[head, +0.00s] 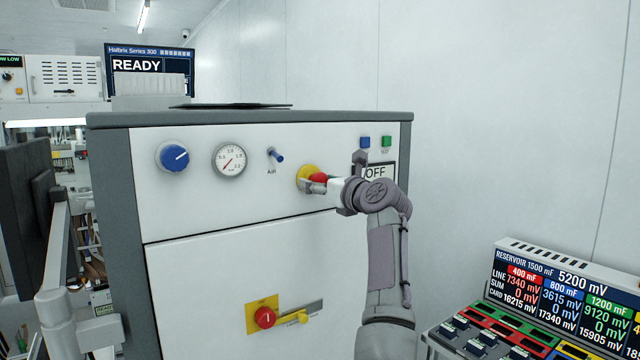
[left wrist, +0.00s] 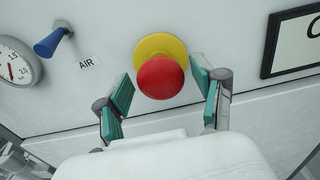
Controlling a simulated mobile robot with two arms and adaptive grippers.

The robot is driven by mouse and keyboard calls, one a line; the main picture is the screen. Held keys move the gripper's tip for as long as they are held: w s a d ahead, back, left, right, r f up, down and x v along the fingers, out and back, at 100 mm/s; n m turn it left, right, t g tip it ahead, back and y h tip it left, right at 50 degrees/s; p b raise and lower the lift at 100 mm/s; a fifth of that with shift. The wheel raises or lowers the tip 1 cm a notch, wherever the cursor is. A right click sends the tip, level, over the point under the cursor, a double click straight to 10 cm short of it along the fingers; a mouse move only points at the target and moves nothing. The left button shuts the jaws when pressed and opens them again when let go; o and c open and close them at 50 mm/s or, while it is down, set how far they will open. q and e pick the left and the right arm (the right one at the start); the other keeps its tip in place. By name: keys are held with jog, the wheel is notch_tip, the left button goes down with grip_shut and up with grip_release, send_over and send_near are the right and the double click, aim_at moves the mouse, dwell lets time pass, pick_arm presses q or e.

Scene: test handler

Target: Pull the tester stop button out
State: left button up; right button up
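The stop button is a red mushroom head (head: 318,177) on a round yellow base, on the white front panel of the tester (head: 200,262). In the left wrist view the red button (left wrist: 160,77) is large and near the middle, with its yellow base (left wrist: 160,46) behind it. My left gripper (head: 330,186) is at the button in the head view, partly covering it. In the left wrist view its teal-padded fingers (left wrist: 162,76) are open, one on each side of the button, with gaps visible on both sides. My right gripper is not in view.
The panel also bears a blue knob (head: 173,156), a gauge (head: 229,160), a blue AIR toggle (head: 276,155) and an OFF display (head: 380,172). Lower down is another red control (head: 264,317) on a yellow plate. A console with readouts (head: 570,290) stands at the lower right.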

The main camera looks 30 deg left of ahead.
pick_arm(q)
jog(key=shift+w+d+r, duration=0.1)
jog(key=shift+d, duration=0.05)
notch_tip(320, 180, up, 10)
jog(key=shift+f, duration=0.1)
dwell(0.5)
jog(key=shift+f, duration=0.1)
dwell(0.4)
